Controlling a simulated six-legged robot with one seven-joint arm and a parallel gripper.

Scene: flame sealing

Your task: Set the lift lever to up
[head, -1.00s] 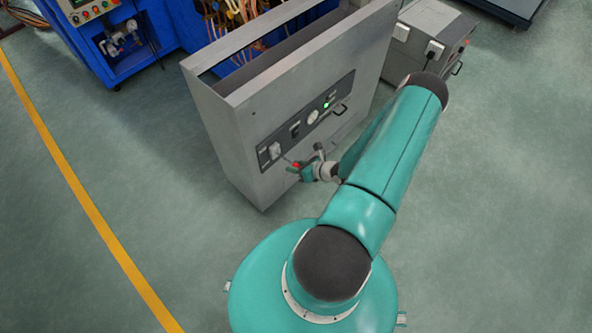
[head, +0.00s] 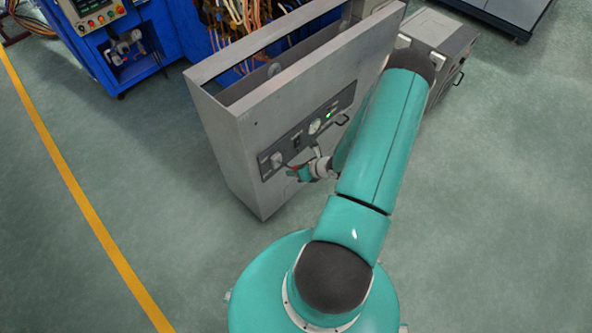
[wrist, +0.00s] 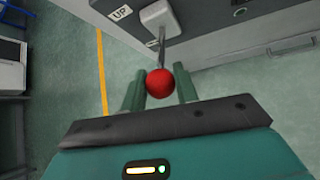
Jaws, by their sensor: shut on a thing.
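The lift lever is a thin metal rod with a red ball knob (wrist: 160,83), hinged at a pale mount (wrist: 159,17) on the control panel. An UP label (wrist: 121,13) sits beside the mount in the wrist view. My gripper (wrist: 159,87) is shut on the lever knob, with a green finger on each side of it. In the head view my gripper (head: 299,174) is at the lower left of the dark panel (head: 308,130) on the grey cabinet (head: 237,150). The knob is small there and partly hidden by the gripper.
The panel also carries gauges, a green light (head: 328,115) and a handle (head: 342,119). A blue machine (head: 170,50) with cables stands behind the cabinet, and a grey box (head: 440,40) is at right. The floor left of the cabinet is clear to the yellow line (head: 75,190).

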